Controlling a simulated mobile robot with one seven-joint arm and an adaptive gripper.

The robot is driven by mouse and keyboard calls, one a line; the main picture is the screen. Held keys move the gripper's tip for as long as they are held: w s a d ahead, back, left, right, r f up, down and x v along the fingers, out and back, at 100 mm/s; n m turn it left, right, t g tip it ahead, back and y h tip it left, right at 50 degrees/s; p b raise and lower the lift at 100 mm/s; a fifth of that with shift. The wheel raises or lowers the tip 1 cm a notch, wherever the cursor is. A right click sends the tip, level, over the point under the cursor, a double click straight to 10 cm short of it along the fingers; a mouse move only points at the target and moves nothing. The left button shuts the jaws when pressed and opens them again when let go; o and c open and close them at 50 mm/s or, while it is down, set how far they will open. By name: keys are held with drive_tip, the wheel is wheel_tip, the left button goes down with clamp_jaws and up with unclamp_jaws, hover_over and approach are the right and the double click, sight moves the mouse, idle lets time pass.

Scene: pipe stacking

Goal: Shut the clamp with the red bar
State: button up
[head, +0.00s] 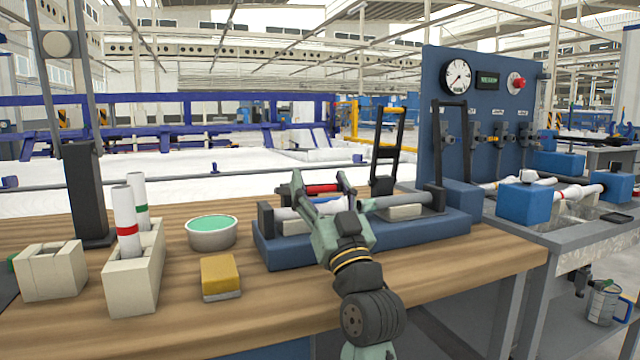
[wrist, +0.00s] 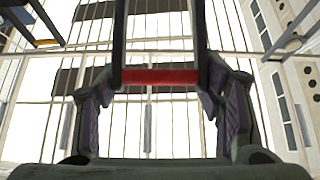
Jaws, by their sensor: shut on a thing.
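The red bar (head: 322,188) spans the black frame of a clamp on the blue base (head: 360,240), above its left part. My gripper (head: 314,186) is at the bar. In the wrist view the red bar (wrist: 160,76) lies crosswise between two black side arms, with a finger of my gripper (wrist: 160,90) at each end. The jaws are shut on this bar and its frame. My gripper hides part of the clamp and the white pipe (head: 290,212) below, so the clamp's exact angle is hard to tell.
A grey pipe (head: 402,201) lies on the base's right part; a black clamp frame with a yellow top (head: 390,111) stands upright behind. A yellow sponge (head: 220,276), round bowl (head: 211,233) and cream holder (head: 133,278) with two pipes stand left. The wooden table's front is clear.

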drive_tip(key=shift+w+f, duration=0.2)
drive_tip(key=shift+f, duration=0.2)
drive_tip(key=o, duration=1.4)
drive_tip(key=shift+c, duration=0.2)
drive_tip(key=shift+o, duration=0.8)
drive_tip(key=shift+r, duration=0.1)
drive_tip(key=shift+s, duration=0.1)
drive_tip(key=s+d+f, duration=0.2)
drive_tip(key=s+d, duration=0.2)
drive_tip(key=s, duration=0.9)
drive_tip(key=shift+s+d, duration=0.2)
drive_tip(key=shift+s, duration=0.15)
drive_tip(key=shift+r, duration=0.1)
drive_tip(key=shift+c, duration=0.4)
